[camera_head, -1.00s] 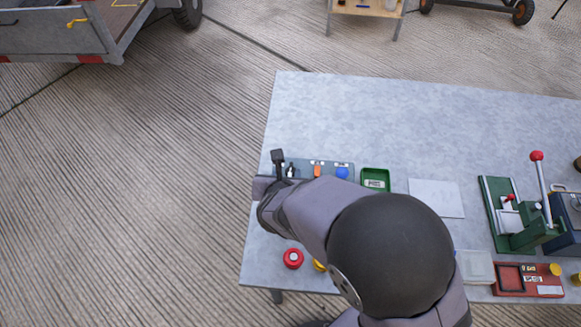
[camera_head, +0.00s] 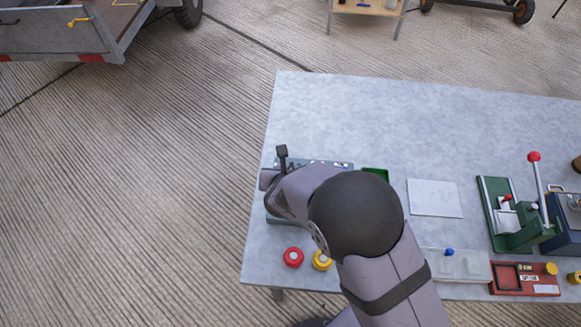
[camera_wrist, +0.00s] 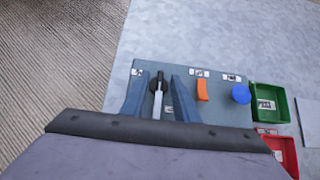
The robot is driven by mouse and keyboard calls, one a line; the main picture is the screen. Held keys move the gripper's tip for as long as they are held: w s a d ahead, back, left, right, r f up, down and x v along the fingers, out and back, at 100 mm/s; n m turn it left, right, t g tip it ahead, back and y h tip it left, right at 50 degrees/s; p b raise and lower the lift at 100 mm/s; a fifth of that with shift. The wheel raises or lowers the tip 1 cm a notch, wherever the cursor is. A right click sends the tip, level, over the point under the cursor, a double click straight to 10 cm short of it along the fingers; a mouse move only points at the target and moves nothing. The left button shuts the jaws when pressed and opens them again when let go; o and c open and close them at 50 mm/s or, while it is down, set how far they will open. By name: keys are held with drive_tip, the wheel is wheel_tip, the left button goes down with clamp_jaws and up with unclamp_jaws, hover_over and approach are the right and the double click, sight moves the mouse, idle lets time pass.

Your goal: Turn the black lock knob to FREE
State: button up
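The black lock knob (camera_wrist: 160,76) stands on a blue-grey panel (camera_wrist: 217,110) in the wrist view, with a white bar running toward me from it. My gripper (camera_wrist: 159,80) is open, its two blue-grey fingers on the left and right of the knob. Whether a finger touches the knob I cannot tell. Small labels lie on the panel, too small to read. In the head view my arm covers most of the panel (camera_head: 335,164), and the knob is hidden there.
On the panel, an orange switch (camera_wrist: 202,90) and a blue knob (camera_wrist: 241,94) stand right of the fingers. A green tray (camera_wrist: 270,92) and a red tray (camera_wrist: 284,146) lie beyond. Red (camera_head: 293,257) and yellow (camera_head: 322,260) round pieces lie near the table's front edge.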

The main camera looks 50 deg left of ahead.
clamp_jaws()
drive_tip(key=shift+r+m+p, duration=0.1)
drive_tip(key=shift+m+p, duration=0.2)
drive_tip(key=shift+p, duration=0.15)
drive_tip(key=shift+s+a+m+t+h+p, duration=0.1)
drive_tip(key=shift+a+m+t+h+p, duration=0.1)
drive_tip(key=shift+m+t+h+p, duration=0.6)
drive_tip(key=shift+s+a+m+h, duration=0.15)
drive_tip(key=shift+m+h, duration=0.55)
drive_tip(key=shift+m, duration=0.5)
drive_tip(key=m+h+b, duration=0.2)
drive_tip(key=m+t+b, duration=0.1)
drive_tip(key=shift+a+f+m+h, duration=0.25)
drive_tip(key=shift+f+m+h, duration=0.05)
drive_tip(key=shift+f+h, duration=0.1)
drive_tip(key=m+h+b, duration=0.2)
drive_tip(key=m+b, duration=0.1)
drive_tip(key=b, duration=0.2)
drive_tip(key=shift+a+r, duration=0.1)
drive_tip(key=shift+r+m+h+b, duration=0.15)
drive_tip(key=shift+m+h+b, duration=0.25)
drive_tip(key=shift+h+b, duration=0.15)
drive_tip(key=shift+w+r, duration=0.15)
drive_tip(key=shift+w, duration=0.05)
